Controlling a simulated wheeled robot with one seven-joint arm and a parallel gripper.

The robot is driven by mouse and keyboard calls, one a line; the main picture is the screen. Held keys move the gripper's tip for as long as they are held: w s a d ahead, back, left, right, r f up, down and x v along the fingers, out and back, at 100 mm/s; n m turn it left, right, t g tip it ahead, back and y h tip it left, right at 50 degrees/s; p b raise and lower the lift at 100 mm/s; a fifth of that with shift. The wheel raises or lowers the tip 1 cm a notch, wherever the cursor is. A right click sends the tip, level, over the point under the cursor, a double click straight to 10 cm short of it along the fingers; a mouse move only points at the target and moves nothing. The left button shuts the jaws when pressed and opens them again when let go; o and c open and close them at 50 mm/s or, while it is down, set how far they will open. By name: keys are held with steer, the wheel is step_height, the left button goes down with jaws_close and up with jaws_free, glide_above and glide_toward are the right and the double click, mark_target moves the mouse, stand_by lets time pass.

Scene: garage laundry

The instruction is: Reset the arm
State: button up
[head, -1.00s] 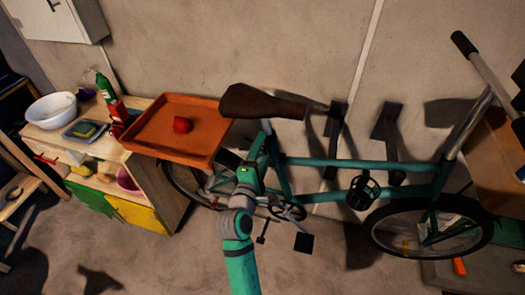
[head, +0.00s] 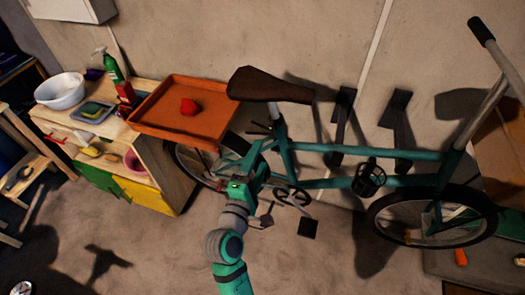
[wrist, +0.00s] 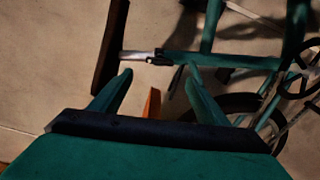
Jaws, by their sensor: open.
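My gripper (wrist: 152,90) is open in the wrist view, its two green fingers apart with nothing held between them. Beyond the fingers are the bicycle's frame (wrist: 215,60) and its dark saddle (wrist: 110,45). In the head view my green and grey arm rises from the bottom centre in front of the teal bicycle (head: 330,150). The fingers are hard to make out there, near the bicycle's rear wheel and pedals. A sliver of the orange tray shows between the fingers in the wrist view (wrist: 152,103).
The floor in front is clear.

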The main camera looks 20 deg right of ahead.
steer(key=shift+s+a, duration=0.1)
steer(key=shift+s, duration=0.1)
stand_by(0.4)
steer(key=s+a+f+m+y, duration=0.2)
steer(key=s+a+f+y, duration=0.25)
steer(key=s+f, duration=0.3)
steer(key=s+a+f+m+y, duration=0.1)
steer(key=s+a+f+y, duration=0.2)
steer(key=s+a+f, duration=0.35)
steer(key=s+a+r+m+y, duration=0.1)
steer(key=s+m+y, duration=0.1)
steer(key=s+m, duration=0.8)
steer(key=f+v, duration=0.2)
steer(key=v, duration=0.7)
steer(key=shift+s, duration=0.35)
